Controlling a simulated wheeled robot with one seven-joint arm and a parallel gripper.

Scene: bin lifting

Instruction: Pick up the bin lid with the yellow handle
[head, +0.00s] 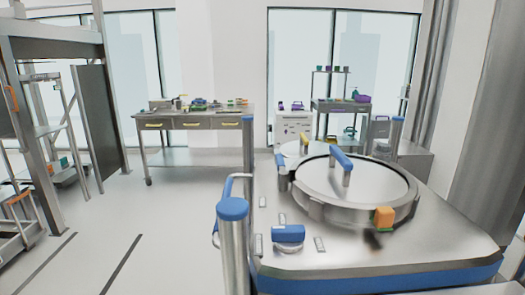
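A large round metal lid (385,187) with an upright blue handle (342,160) sits on a round vessel in the steel machine top at the right. Behind it to the left is a smaller pale round lid (292,150), partly hidden by the large one. A small yellow handle-like part (304,139) stands on or just behind this smaller lid; which one I cannot tell. No separate bin is clearly visible. My gripper is not in view.
The steel machine top (430,245) has a blue lower edge, blue-capped posts (233,210) and an orange block (384,217). A workbench (195,122) with yellow drawer handles stands at the back. A metal frame (60,45) stands left. The floor (160,220) between is clear.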

